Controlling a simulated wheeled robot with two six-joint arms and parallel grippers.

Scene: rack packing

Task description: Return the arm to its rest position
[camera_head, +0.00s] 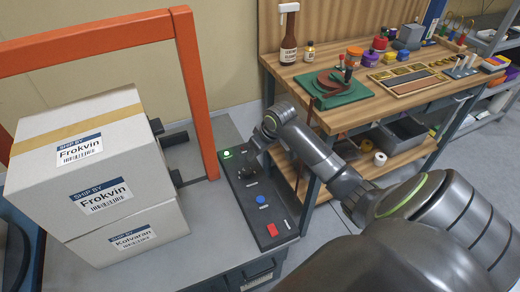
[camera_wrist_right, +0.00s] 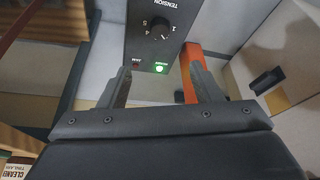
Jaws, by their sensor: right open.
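My right arm reaches in from the lower right in the head view. Its gripper (camera_head: 250,151) is just above the far end of the dark control panel (camera_head: 253,212). In the right wrist view the gripper (camera_wrist_right: 161,76) is open, with nothing between its fingers. Beyond the fingertips, the panel (camera_wrist_right: 146,18) shows a round tension knob (camera_wrist_right: 159,29) and a lit green light (camera_wrist_right: 159,68). Whether a fingertip touches the panel cannot be told. My left gripper is in neither view.
Stacked cartons, the upper labelled Frokvin (camera_head: 58,200), stand left of the panel beside an orange frame (camera_head: 196,95). Grey floor (camera_head: 490,145) lies at the right.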

